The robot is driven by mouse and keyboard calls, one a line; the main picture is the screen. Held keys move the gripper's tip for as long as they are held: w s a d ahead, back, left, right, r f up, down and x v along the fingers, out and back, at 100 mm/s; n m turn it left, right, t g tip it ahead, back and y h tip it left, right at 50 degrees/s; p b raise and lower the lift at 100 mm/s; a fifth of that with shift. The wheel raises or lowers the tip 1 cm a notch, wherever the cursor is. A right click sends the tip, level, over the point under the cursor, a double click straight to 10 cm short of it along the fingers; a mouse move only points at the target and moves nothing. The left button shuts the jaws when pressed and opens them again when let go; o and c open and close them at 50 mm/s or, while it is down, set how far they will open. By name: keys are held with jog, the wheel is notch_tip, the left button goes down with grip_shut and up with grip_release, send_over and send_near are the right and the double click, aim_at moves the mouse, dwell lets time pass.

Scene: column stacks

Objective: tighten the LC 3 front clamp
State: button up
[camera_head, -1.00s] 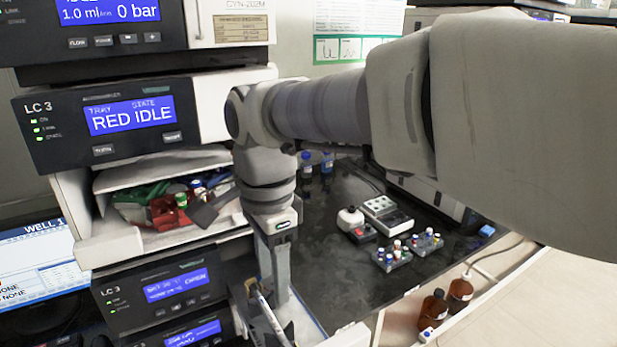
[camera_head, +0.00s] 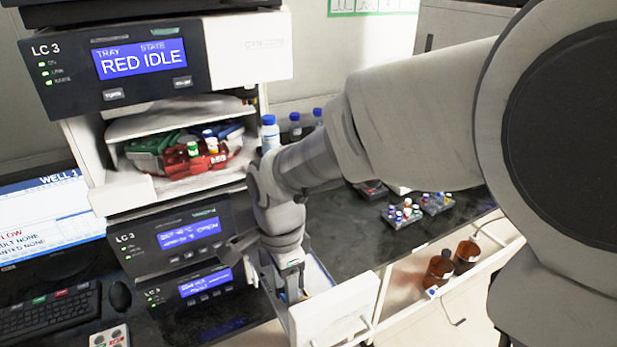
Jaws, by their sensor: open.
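The LC 3 stack stands at left: its tray module (camera_head: 145,62) reads RED IDLE, and a lower LC 3 module (camera_head: 172,242) sits above another lit panel (camera_head: 205,283). At the stack's lower right is an open compartment with a white door (camera_head: 345,308) swung out. My gripper (camera_head: 289,290) is open and points down at this compartment's opening, behind the door's top edge. Its fingertips are partly hidden. The front clamp cannot be made out; the compartment's inside is hidden by my gripper and the door.
An open bay holds a red tray (camera_head: 215,162) and a green tray (camera_head: 150,146) with vials. Blue-capped bottles (camera_head: 270,133) stand behind my arm. Vial racks (camera_head: 402,213) sit on the dark bench. Brown bottles (camera_head: 440,267) stand at lower right. A keyboard (camera_head: 45,312) is at lower left.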

jog(key=shift+f, duration=0.8)
grip_shut()
